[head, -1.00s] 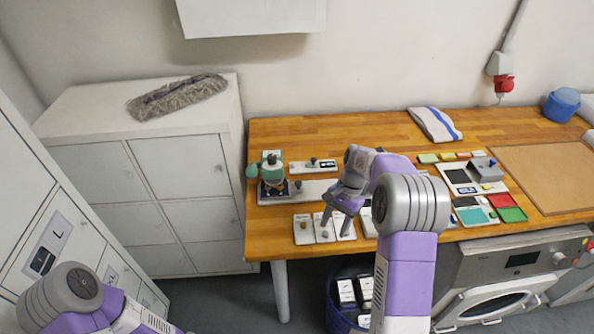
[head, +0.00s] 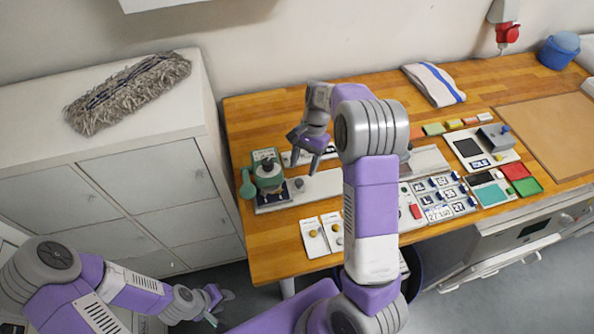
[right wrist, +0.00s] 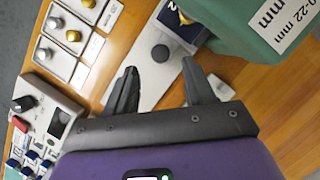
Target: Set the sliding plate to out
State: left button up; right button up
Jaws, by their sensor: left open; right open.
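A long pale grey plate (head: 325,186) with a dark round knob (head: 299,184) lies on the wooden table, running right from a green device (head: 268,175). It appears to be the sliding plate. My right gripper (head: 304,166) is open and empty above it. In the right wrist view the open fingers (right wrist: 160,68) point at the knob (right wrist: 160,53), which shows just past the fingertips, roughly between them; contact cannot be told. The green device (right wrist: 245,25) is at upper right there. My left gripper (head: 222,304) is open and empty, low beside the cabinet, off the table.
Small cards with knobs (head: 314,238) lie at the table's front edge. A panel of blue-and-white switches (head: 438,198) stands right of my right arm. A labelled strip (head: 295,157) lies behind the plate. A white cabinet (head: 150,190) with a mop head (head: 127,93) stands left.

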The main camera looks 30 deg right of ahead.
aim_at(299, 181)
jog(key=x, duration=0.5)
jog(key=shift+f, duration=0.15)
grip_shut()
